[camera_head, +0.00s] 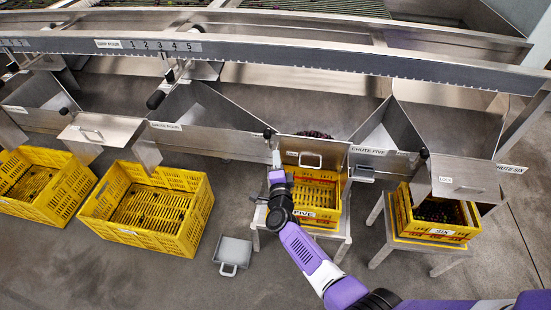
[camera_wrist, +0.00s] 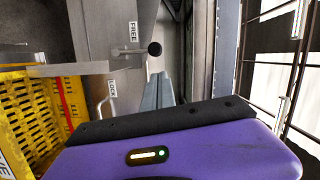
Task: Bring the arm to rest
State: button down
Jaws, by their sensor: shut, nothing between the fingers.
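My purple arm reaches up from the lower right in the head view. My gripper (camera_head: 276,156) is at the left side of the crate marked FIVE (camera_head: 328,215), below a black knob (camera_head: 268,133). In the wrist view my grey fingers (camera_wrist: 158,76) are together and empty. Their tips point toward the black knob (camera_wrist: 155,48), which has a FREE label near it and a LOCK label lower down. I cannot tell whether they touch it. The gate plate (camera_head: 316,150) with a handle stands in front of the chute over the crate.
Yellow crate SIX (camera_head: 436,232), holding dark fruit, stands on a stand at right. Two yellow crates (camera_head: 175,247) (camera_head: 63,214) are on the floor at left. A grey scoop-like pan (camera_head: 233,249) lies on the floor. Metal chutes (camera_head: 205,135) and a long rail (camera_head: 300,58) run above.

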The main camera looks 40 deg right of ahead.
dwell(0.3)
jog(key=s+a+r+n+t+y, duration=0.35)
jog(key=a+r+n, duration=0.25)
jog(key=r+n, duration=0.25)
jog(key=s+a+r+n+y, duration=0.2)
jog(key=s+a+n, duration=0.3)
jog(key=s, duration=0.7)
jog(key=s+a+r+n+g+y, duration=0.1)
jog(key=s+a+r+n+y, duration=0.2)
jog(key=s, duration=1)
jog(key=s+a+r+n+g+y, duration=0.1)
jog(key=s+a+r+n, duration=0.4)
jog(key=s, duration=0.8)
jog(key=a+n+y, duration=0.1)
jog(key=a+n, duration=0.1)
jog(key=a, duration=0.2)
jog(key=shift+s+a+r, duration=0.15)
jog(key=shift+s, duration=0.05)
jog(key=shift+y, duration=0.25)
